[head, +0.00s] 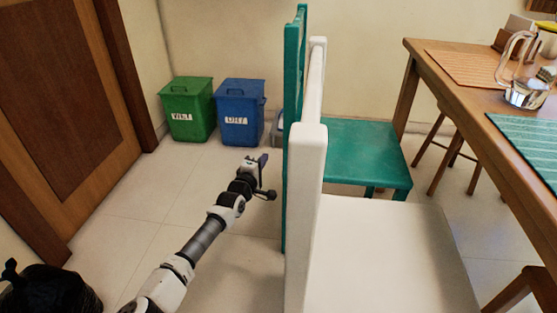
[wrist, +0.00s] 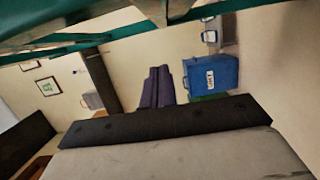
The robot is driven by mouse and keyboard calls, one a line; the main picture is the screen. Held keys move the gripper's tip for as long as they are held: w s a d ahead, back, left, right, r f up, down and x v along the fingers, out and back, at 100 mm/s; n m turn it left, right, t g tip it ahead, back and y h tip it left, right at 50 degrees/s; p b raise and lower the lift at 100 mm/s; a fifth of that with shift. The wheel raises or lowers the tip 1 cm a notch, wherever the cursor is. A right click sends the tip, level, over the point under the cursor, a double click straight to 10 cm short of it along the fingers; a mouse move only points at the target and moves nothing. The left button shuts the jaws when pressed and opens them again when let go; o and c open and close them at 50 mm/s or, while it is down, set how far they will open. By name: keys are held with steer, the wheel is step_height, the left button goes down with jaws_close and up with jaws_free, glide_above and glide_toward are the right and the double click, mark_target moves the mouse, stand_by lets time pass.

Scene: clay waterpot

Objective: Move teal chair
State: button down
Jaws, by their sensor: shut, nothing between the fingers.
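The teal chair (head: 365,155) stands upright in the middle of the head view, with its tall back on the left and its seat reaching right toward the table. A white chair in front hides part of its back and legs. In the wrist view, teal chair parts (wrist: 70,42) cross the top edge, close to the camera. My gripper (head: 266,178) is just left of the teal chair's back in the head view, low over the floor. It is shut and empty. I cannot tell whether it touches the chair.
The white chair (head: 390,250) stands close in front of the teal one. A wooden table (head: 460,90) with a glass pitcher (head: 524,90) is at right. Green (head: 187,110) and blue (head: 240,112) bins stand by the back wall.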

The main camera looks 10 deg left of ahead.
steer(key=shift+w+d+p, duration=0.2)
steer(key=shift+w+d, duration=0.25)
steer(key=shift+d, duration=0.35)
steer(key=shift+w+d+p, duration=0.25)
steer(key=shift+w+d, duration=0.25)
steer(key=shift+d, duration=0.25)
steer(key=shift+w+d+p, duration=0.2)
steer(key=shift+w+d, duration=0.25)
steer(key=shift+d, duration=0.35)
